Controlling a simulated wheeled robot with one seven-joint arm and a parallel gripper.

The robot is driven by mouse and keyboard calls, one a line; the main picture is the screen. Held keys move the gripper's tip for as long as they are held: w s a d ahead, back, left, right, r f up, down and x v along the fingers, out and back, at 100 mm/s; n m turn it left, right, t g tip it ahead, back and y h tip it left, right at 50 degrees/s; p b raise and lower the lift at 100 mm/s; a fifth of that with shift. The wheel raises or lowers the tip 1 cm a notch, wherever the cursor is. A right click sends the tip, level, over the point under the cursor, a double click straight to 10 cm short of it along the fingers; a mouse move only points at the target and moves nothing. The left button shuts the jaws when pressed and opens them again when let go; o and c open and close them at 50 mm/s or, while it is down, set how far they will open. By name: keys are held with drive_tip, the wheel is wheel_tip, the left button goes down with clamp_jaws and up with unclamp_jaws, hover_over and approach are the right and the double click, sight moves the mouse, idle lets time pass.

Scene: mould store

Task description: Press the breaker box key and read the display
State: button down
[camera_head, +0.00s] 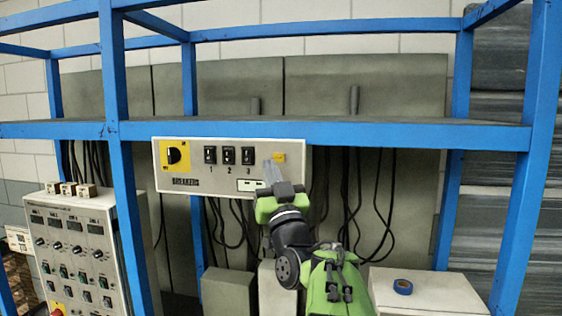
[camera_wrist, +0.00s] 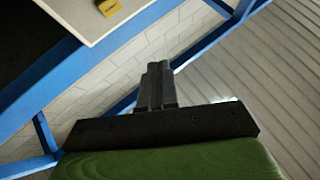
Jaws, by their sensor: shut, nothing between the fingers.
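The breaker box (camera_head: 213,156) is a pale panel fixed to the blue rack. It carries a black rotary knob on a yellow plate (camera_head: 174,156), three black switches marked 1, 2 and 3 (camera_head: 229,156), and a small yellow key (camera_head: 279,157) at its right. A small display (camera_head: 250,185) sits low on the panel, its right end close to my gripper; its reading is too small to tell. My gripper (camera_head: 272,166) is shut and empty, just in front of the panel, left of and below the key. In the wrist view the yellow key (camera_wrist: 109,7) shows at the top, apart from my shut fingers (camera_wrist: 156,75).
A control cabinet (camera_head: 75,245) with knobs and displays stands at the left. Black cables hang behind the rack. Blue rack posts (camera_head: 527,170) flank the space.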

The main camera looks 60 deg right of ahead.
sight(279, 157)
drive_tip(key=shift+w+d+f+p, duration=0.1)
drive_tip(key=shift+w+d+p, duration=0.5)
drive_tip(key=shift+d, duration=0.7)
drive_tip(key=shift+w+d+r+p, duration=0.1)
drive_tip(key=shift+w+d+p, duration=0.3)
drive_tip(key=shift+w+d, duration=0.7)
drive_tip(key=shift+w+d+f+p, duration=0.1)
drive_tip(key=shift+w+d+p, duration=0.35)
drive_tip(key=shift+d, duration=1.1)
drive_tip(key=shift+d, duration=0.15)
drive_tip(key=shift+w+d, duration=0.1)
drive_tip(key=shift+d, duration=0.15)
